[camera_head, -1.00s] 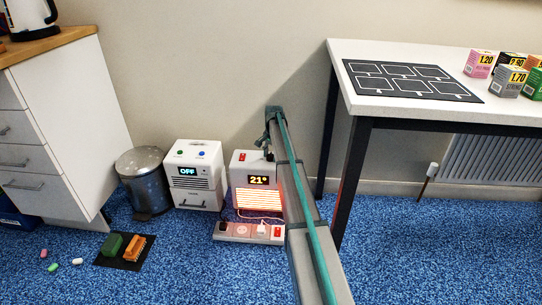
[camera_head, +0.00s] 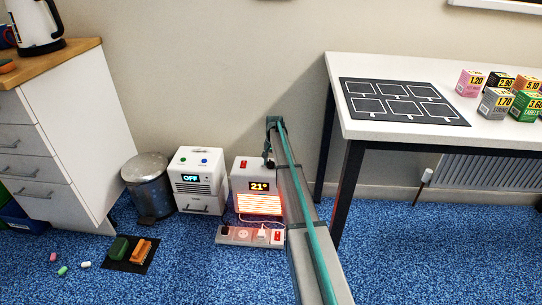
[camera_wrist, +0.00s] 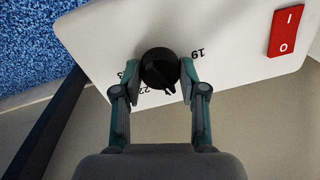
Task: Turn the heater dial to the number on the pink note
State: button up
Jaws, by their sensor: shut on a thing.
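The heater (camera_head: 257,185) stands on the floor against the wall, its display reading 21° and its grille glowing orange. In the wrist view its white top (camera_wrist: 232,45) carries a black round dial (camera_wrist: 160,68) with printed numbers around it. I can read 19 to the right of the dial and 22 below it; another number is partly hidden by the left finger. My gripper (camera_wrist: 158,80) is shut on the dial, one finger on each side. In the head view the gripper (camera_head: 268,155) is small at the heater's top. I see no pink note.
A red rocker switch (camera_wrist: 286,30) is on the heater's top. A white unit (camera_head: 198,180) showing OFF and a metal bin (camera_head: 149,185) stand to the left. A power strip (camera_head: 250,236) lies in front. A white table (camera_head: 400,125) with small boxes is at the right.

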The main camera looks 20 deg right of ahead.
aim_at(273, 163)
jog(key=n+p, duration=0.1)
jog(key=p, duration=0.1)
jog(key=n+p, duration=0.2)
jog(key=shift+r+n+p, duration=0.2)
jog(key=shift+n+p, duration=0.1)
jog(key=shift+p, duration=0.1)
jog(key=shift+f+n+p, duration=0.15)
jog(key=shift+n+p, duration=0.4)
jog(key=shift+n, duration=0.05)
jog(key=shift+f, duration=0.1)
jog(key=o, duration=1.1)
jog(key=shift+o, duration=0.2)
notch_tip(273, 163, up, 12)
jog(key=shift+d, duration=0.45)
jog(key=shift+s, duration=0.1)
